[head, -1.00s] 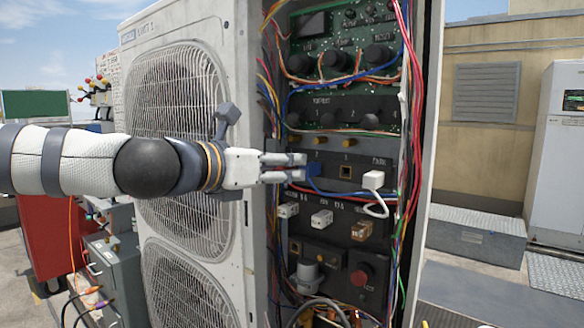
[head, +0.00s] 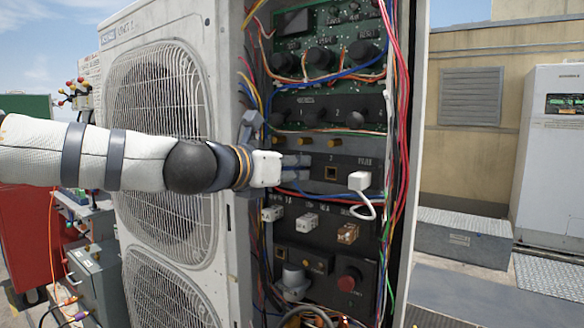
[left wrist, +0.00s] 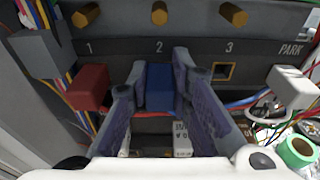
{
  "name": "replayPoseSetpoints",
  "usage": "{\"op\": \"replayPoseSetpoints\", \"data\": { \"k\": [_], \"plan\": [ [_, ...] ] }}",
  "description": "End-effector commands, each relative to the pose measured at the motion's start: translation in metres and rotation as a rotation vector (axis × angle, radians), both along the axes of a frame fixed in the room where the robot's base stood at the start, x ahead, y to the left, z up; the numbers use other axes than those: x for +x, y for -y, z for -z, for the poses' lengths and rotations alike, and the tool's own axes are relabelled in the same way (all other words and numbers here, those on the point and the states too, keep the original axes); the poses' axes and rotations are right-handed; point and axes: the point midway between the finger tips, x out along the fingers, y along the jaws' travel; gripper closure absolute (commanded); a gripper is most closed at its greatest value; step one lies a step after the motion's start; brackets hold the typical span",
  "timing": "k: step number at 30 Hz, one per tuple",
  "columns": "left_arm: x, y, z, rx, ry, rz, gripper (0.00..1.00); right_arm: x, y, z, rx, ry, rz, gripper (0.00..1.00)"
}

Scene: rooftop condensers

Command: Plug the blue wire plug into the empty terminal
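The blue wire plug (left wrist: 160,88) shows in the left wrist view, at the panel under label 2. My left gripper (left wrist: 161,80) has one finger on each side of it, and both fingers look flush against it. In the head view my left gripper (head: 305,168) reaches the panel from the left, and its fingers hide the plug. The empty terminal (left wrist: 223,72) is a square, brass-edged hole under label 3, right of my gripper. It also shows in the head view (head: 331,173). My right gripper is not in view.
A red plug (left wrist: 88,88) sits left of my fingers under label 1. A white plug (left wrist: 292,87) with a looped lead is at PARK, right of the empty terminal. Loose wires (head: 398,120) hang along both cabinet sides. The fan housing (head: 160,110) stands beside my arm.

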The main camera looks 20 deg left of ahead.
Motion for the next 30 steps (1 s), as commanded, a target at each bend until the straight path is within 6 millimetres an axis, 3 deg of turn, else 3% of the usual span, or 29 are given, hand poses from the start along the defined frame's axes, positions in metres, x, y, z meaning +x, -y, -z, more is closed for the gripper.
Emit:
{"op": "replayPoseSetpoints", "data": {
  "k": [1, 3, 4, 15, 30],
  "plan": [
    [0.000, 0.000, 0.000, 0.000, 0.000, 0.000, 0.83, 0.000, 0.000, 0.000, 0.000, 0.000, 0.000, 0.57],
    [0.000, 0.000, 0.000, 0.000, 0.000, 0.000, 0.99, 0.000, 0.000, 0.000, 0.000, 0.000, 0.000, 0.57],
    [0.000, 0.000, 0.000, 0.000, 0.000, 0.000, 1.00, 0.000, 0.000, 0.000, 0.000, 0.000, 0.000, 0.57],
    [-0.001, 0.000, 0.000, 0.000, -0.001, 0.000, 1.00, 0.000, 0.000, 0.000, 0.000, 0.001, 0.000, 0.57],
    [-0.019, -0.007, -0.002, 0.000, 0.002, 0.000, 1.00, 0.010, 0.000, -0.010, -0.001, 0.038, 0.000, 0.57]
  ]
}}
